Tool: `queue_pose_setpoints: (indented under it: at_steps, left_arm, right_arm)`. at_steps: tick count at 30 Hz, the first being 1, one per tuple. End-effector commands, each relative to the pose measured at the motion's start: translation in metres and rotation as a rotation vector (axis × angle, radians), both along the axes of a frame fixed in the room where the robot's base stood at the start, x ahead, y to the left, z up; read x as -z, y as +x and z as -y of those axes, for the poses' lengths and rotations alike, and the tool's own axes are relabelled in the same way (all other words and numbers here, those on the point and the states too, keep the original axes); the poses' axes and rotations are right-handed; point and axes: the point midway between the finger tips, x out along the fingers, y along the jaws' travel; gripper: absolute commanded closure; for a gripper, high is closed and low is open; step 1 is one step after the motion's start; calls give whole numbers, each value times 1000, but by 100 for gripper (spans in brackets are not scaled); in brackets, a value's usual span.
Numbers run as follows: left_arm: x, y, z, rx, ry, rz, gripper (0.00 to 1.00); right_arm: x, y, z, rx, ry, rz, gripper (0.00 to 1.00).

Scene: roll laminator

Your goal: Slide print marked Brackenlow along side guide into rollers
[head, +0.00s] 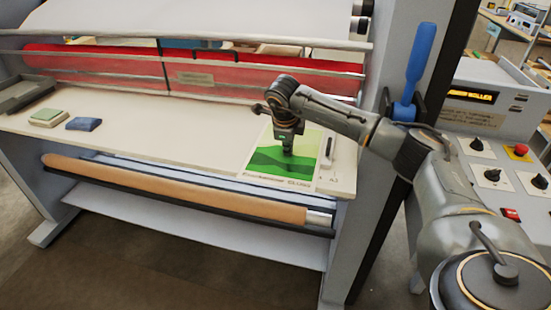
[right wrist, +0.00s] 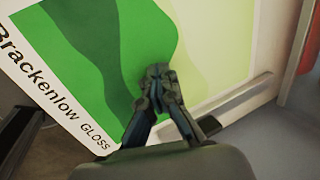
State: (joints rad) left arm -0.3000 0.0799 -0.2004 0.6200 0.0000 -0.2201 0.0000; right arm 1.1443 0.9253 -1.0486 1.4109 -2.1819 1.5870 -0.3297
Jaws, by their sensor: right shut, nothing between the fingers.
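The print marked Brackenlow (head: 267,165) lies flat near the right end of the laminator's feed table. It has green hills, a pale sky and a white border; the words "Brackenlow GLOSS" read clearly on the print in the right wrist view (right wrist: 45,85). My right gripper (head: 287,151) points down over the middle of the print, shut and empty. In the right wrist view its closed fingertips (right wrist: 158,72) are at or just above the green area; contact is unclear. The side guide (head: 327,151) runs along the print's right edge. The red rollers (head: 250,80) lie behind the table.
A grey tray (head: 22,92), a green-topped block (head: 48,117) and a blue block (head: 84,124) sit at the table's left. The middle of the feed table (head: 165,125) is clear. A blue-handled lever (head: 420,60) and a control panel (head: 490,150) stand at right.

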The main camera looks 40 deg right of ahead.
Motion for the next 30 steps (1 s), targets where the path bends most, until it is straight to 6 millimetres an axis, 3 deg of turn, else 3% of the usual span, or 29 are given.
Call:
queue_pose_setpoints:
  at_steps: [11,30]
  left_arm:
    - [1,0,0,0,0,0,65]
    - [5,0,0,0,0,0,65]
  right_arm:
    - [2,1,4,4,-2,-4,100]
    - [2,24,34,3,-3,-3,100]
